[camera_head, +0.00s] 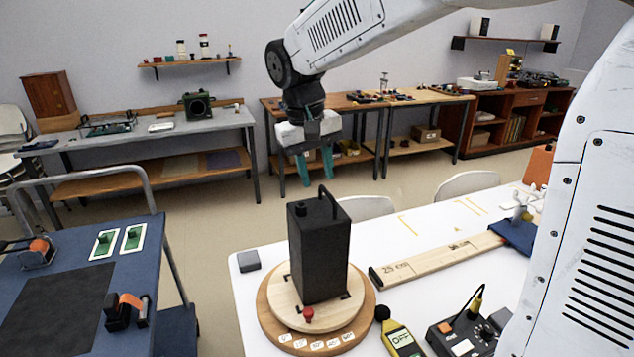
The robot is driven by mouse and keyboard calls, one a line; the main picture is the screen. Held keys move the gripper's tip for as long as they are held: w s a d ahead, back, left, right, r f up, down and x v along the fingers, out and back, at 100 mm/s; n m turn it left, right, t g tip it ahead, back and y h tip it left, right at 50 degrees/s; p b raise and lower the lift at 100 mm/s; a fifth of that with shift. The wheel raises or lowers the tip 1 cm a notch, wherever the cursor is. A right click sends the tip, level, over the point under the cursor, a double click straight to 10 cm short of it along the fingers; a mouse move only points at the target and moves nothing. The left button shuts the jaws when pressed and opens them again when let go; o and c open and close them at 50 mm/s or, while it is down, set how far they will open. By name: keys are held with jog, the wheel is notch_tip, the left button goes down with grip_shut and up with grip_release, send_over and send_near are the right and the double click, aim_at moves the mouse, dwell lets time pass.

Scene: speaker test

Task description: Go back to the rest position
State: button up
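My gripper (316,168) hangs from my white arm, pointing down, above and behind the black speaker box. Its two teal fingers are apart with nothing seen between them. The black speaker box (318,255) with a handle on top stands upright on a round wooden turntable (272,322) at the left end of the white table. The gripper and the box are apart. A red knob (308,314) sits at the turntable's front.
A wooden ruler board (440,256), a yellow meter (400,338) and a black control box (465,335) lie right of the turntable. A small grey block (248,261) is at the left edge. A blue cart (120,265) stands left. Benches line the back wall.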

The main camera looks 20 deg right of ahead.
jog(key=shift+r, duration=2.25)
jog(key=s+d+f, duration=0.1)
jog(key=s+f, duration=0.1)
jog(key=s, duration=0.7)
jog(key=s+d+f+t+y, duration=0.1)
jog(key=s+d+f, duration=0.1)
jog(key=s, duration=0.7)
jog(key=s+d+f+y, duration=0.1)
jog(key=s+f, duration=0.2)
jog(key=s, duration=0.6)
jog(key=shift+d+f, duration=0.15)
jog(key=shift+f, duration=0.1)
